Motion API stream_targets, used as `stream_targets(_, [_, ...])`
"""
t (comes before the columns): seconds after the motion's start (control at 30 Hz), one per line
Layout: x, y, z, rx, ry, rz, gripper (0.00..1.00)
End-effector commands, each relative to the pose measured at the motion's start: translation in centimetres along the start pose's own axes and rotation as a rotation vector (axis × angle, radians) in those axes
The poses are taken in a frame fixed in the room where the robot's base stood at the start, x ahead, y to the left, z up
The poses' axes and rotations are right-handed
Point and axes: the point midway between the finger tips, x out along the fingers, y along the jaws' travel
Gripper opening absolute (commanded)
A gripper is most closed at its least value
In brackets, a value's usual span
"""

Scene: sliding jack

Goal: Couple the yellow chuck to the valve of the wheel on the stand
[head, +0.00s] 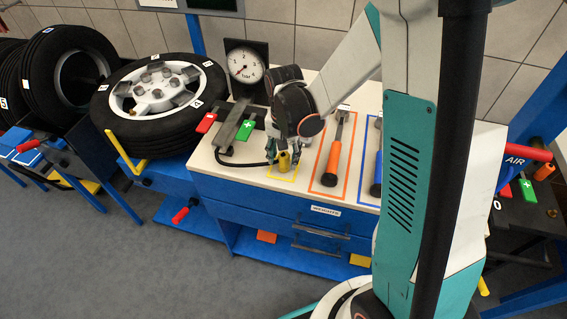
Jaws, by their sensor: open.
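The yellow chuck (284,161) stands on the bench top inside a yellow outline, at the end of a black hose. My gripper (284,158) is open and points down over the chuck, with its fingers around or beside it; I cannot tell whether they touch it. The wheel (158,97) lies flat on the blue stand (150,172) left of the bench, with its silver rim facing up. Its valve is too small to make out for sure.
A pressure gauge (245,66) stands behind red and green pedals (246,130). An orange-handled hammer (335,150) and a blue-handled tool (376,172) lie right of the chuck in coloured outlines. Loose tyres (66,65) stand at the far left. Grey floor (130,260) is clear in front.

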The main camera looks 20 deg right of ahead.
Motion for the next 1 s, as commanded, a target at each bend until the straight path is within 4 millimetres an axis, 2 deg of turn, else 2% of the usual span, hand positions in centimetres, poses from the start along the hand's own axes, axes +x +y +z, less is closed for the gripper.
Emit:
stream_targets(0.1, [0.0, 0.0, 0.0, 0.0, 0.0, 0.0, 0.45])
stream_targets(0.13, [0.0, 0.0, 0.0, 0.0, 0.0, 0.0, 0.4])
stream_targets(0.3, [0.0, 0.0, 0.0, 0.0, 0.0, 0.0, 0.02])
stream_targets(0.57, [-0.3, 0.0, 0.0, 0.0, 0.0, 0.0, 0.02])
stream_targets(1.0, [-3.5, 0.0, 0.0, 0.0, 0.0, 0.0, 0.02])
